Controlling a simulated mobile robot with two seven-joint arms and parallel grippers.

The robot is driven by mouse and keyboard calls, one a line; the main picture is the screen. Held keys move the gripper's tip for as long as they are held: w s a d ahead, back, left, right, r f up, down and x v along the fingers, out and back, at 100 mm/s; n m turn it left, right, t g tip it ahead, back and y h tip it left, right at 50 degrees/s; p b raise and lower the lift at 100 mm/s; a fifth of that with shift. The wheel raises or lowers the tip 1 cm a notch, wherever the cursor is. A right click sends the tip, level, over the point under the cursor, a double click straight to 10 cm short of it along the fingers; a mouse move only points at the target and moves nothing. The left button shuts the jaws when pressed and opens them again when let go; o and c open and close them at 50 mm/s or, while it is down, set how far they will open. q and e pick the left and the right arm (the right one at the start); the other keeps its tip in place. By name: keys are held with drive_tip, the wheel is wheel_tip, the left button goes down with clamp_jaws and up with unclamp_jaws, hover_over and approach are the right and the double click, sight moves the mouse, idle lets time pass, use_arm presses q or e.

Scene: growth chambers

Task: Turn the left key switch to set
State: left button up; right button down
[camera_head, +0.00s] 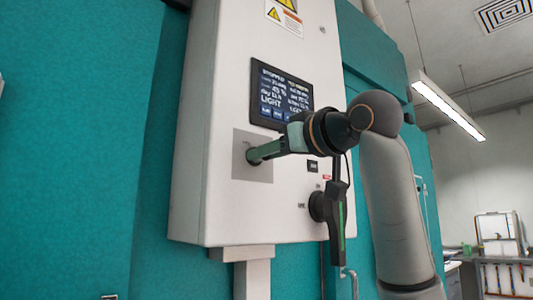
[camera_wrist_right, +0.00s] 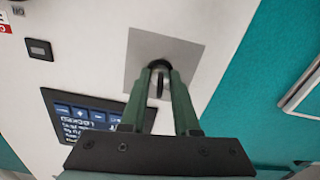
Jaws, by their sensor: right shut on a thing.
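The left key switch sits on a square grey plate (camera_head: 255,174) low on the left of the white control cabinet (camera_head: 215,90). My right gripper (camera_head: 256,155) reaches in from the right, with its green fingers at the switch. In the right wrist view, the fingers of my right gripper (camera_wrist_right: 158,75) are closed on the dark key (camera_wrist_right: 158,87) of the switch, one on each side. The fingers hide much of the switch in the head view. The key's set mark cannot be made out. My left gripper is not in view.
A dark screen (camera_head: 282,93) with text is above the plate; its lower part shows in the wrist view (camera_wrist_right: 75,115). A black rotary handle (camera_head: 335,215) with a green stripe is to the lower right, below my arm. Teal chamber walls (camera_head: 80,150) flank the cabinet.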

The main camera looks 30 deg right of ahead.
drive_tip(key=m, duration=0.5)
drive_tip(key=shift+a, duration=0.1)
drive_tip(key=shift+m, duration=1.2)
drive_tip(key=c, duration=1)
unclamp_jaws()
